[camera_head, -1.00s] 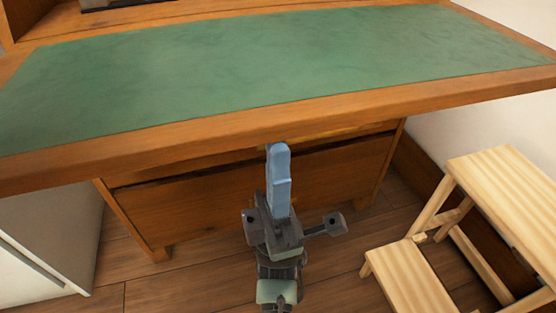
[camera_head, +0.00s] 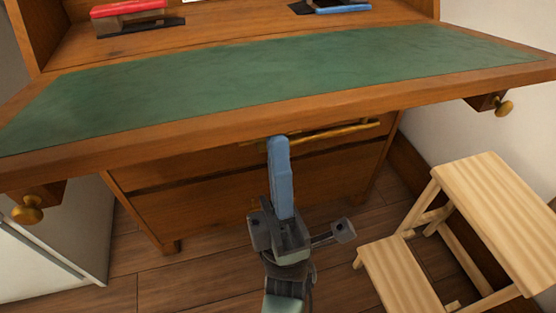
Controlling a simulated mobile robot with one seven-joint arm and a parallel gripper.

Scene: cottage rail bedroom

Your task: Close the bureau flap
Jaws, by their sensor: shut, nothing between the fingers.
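The bureau flap (camera_head: 345,98), a wooden board with a green writing surface, is open and lies about level across the view. My gripper (camera_head: 278,143) has blue fingers pressed together with nothing between them. It points up and forward in the middle of the view, with its tips just below the flap's front edge in the picture. I cannot tell whether it touches the flap. Pulled-out supports with brass knobs show under the flap at the left (camera_head: 28,209) and right (camera_head: 503,108).
Drawers (camera_head: 250,205) with a brass handle (camera_head: 335,134) are below the flap. A red item (camera_head: 128,8) and a blue item (camera_head: 342,9) sit inside the bureau. A wooden step stool (camera_head: 500,225) stands at the right, a white cabinet (camera_head: 75,235) at the left. Wooden floor shows between.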

